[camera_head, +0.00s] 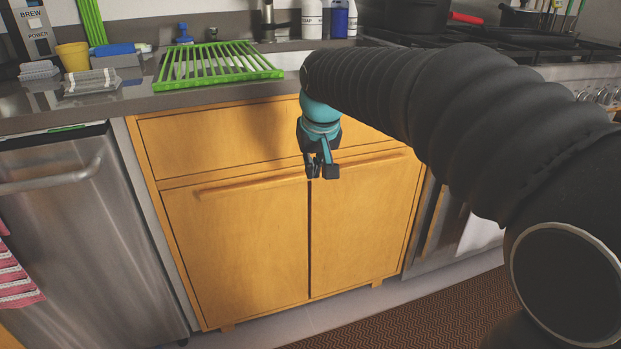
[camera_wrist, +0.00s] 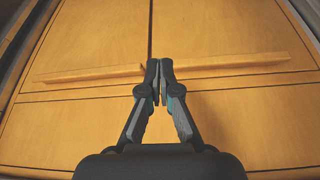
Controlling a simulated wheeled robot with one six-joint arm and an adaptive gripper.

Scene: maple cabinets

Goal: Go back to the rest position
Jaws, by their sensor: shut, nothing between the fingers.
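My gripper (camera_head: 321,171) hangs in front of the maple cabinet (camera_head: 240,245) under the sink, close to the gap between its two doors. In the wrist view, my gripper (camera_wrist: 160,69) has its fingertips together and holds nothing. The left door's handle (camera_wrist: 90,73) and the right door's handle (camera_wrist: 230,61) lie on either side of the fingers. Both cabinet doors look shut. I cannot tell whether the fingertips touch the cabinet.
A steel dishwasher (camera_head: 80,240) with a bar handle stands at the left. A green drying rack (camera_head: 215,64) lies across the sink. A stove (camera_head: 480,50) is at the right. A brown mat (camera_head: 430,315) lies on the floor at the lower right.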

